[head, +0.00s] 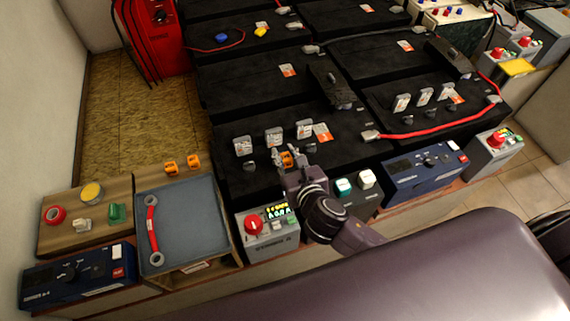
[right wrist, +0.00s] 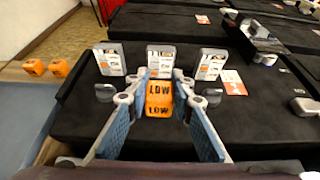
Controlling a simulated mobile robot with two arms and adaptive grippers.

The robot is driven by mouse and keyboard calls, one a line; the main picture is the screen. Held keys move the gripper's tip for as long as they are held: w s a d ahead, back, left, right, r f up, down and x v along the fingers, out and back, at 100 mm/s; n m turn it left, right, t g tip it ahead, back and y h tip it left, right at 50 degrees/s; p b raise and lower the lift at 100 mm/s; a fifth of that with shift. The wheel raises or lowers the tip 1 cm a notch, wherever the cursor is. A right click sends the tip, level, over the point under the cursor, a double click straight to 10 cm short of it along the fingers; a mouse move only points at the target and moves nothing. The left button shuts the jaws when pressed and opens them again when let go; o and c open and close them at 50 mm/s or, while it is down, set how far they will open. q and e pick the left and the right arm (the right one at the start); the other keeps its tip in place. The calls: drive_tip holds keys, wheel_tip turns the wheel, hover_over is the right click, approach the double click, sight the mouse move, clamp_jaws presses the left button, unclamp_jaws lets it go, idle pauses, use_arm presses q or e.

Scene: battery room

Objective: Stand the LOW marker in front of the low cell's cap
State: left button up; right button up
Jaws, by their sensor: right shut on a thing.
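My right gripper (head: 286,157) is shut on an orange LOW marker (right wrist: 159,98), its black lettering facing the wrist camera. The marker is upright between the fingertips, over the front edge area of a black battery block (head: 350,149); I cannot tell whether it touches the surface. In the right wrist view, a dark cap shows to the left (right wrist: 105,92) and another to the right (right wrist: 211,97) of the fingers. White meters stand behind: left (right wrist: 109,58), middle (right wrist: 160,58), right (right wrist: 211,64). Whatever lies directly behind the marker is hidden. My left gripper is out of view.
Two more orange markers (head: 171,167) (head: 193,161) stand behind a blue-grey tray (head: 190,215) holding a red cable. A grey box with a red button (head: 267,233) stands in front. More meters and caps stand on the right block (head: 425,97), beside a red cable (head: 430,131).

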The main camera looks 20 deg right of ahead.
sight(285, 164)
drive_tip(key=shift+f+b, duration=0.55)
drive_tip(key=shift+f, duration=1.65)
drive_tip(key=o, duration=0.9)
drive_tip(key=shift+f, duration=0.1)
drive_tip(key=shift+o, duration=0.2)
drive_tip(key=shift+s+r, duration=0.2)
drive_tip(key=v, duration=1.1)
drive_tip(key=shift+s, duration=0.3)
drive_tip(key=shift+d, duration=0.1)
